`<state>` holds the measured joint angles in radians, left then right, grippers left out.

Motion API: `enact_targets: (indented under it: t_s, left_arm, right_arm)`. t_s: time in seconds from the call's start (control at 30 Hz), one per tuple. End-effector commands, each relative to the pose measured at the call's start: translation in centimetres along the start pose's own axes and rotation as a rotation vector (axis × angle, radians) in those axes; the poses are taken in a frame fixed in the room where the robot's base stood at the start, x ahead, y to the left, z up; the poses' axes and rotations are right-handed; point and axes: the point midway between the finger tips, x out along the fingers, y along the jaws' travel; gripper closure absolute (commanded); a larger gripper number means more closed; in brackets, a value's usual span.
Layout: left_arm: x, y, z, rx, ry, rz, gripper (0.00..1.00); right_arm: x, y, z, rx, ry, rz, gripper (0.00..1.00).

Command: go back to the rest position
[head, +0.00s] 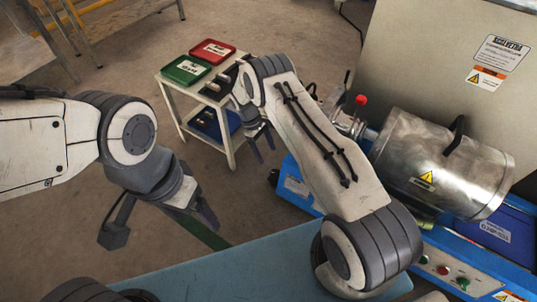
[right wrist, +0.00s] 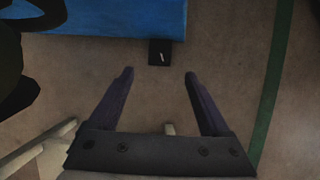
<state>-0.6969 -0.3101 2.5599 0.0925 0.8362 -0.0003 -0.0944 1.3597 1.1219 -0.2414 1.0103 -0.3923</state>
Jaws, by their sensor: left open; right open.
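My left gripper (head: 205,214) hangs over the bare floor at left centre in the head view, its fingers pointing down and to the right. It is empty, and one finger partly hides the other. My right gripper (head: 263,146) is in front of the small cart's right side in the head view. In the right wrist view the right gripper (right wrist: 159,75) has its two fingers wide apart, with only floor between them. It holds nothing.
A small white cart (head: 231,156) carries a red tray (head: 212,51) and a green tray (head: 187,69). A blue machine with a metal drum (head: 440,165) stands at right, close to my right arm. Floor (head: 110,60) is open at left; a green line (right wrist: 272,90) crosses it.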

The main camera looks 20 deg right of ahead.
Motion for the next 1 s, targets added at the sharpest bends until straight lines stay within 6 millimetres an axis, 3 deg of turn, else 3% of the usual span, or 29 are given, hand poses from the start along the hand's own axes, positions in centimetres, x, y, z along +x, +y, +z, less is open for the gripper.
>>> enact_targets:
  t_s: [0.5, 0.6, 0.67, 0.77, 0.9, 1.0]
  left_arm:
    - [0.0, 0.0, 0.0, 0.0, 0.0, 0.0, 0.19]
    - [-0.3, 0.0, 0.0, 0.0, 0.0, 0.0, 0.19]
    - [-0.7, 0.1, 0.0, 0.0, 0.0, 0.0, 0.19]
    - [-1.8, 0.1, -0.1, 0.0, 0.0, 0.0, 0.19]
    - [-3.6, 0.3, -0.2, 0.0, 0.0, 0.0, 0.19]
    - [-4.8, 0.3, -0.3, 0.0, 0.0, 0.0, 0.19]
  right_arm:
    - [-0.1, 0.0, 0.0, 0.0, 0.001, 0.001, 0.19]
    - [-1.3, -0.3, 0.0, -0.001, 0.008, 0.004, 0.19]
    - [-3.0, -0.9, 0.1, -0.001, 0.019, 0.008, 0.19]
    - [-8.0, -2.7, 0.7, 0.0, 0.052, 0.019, 0.19]
    - [-16.7, -7.2, 3.0, 0.005, 0.115, 0.028, 0.19]
    - [-22.0, -10.8, 5.5, 0.007, 0.16, 0.029, 0.19]
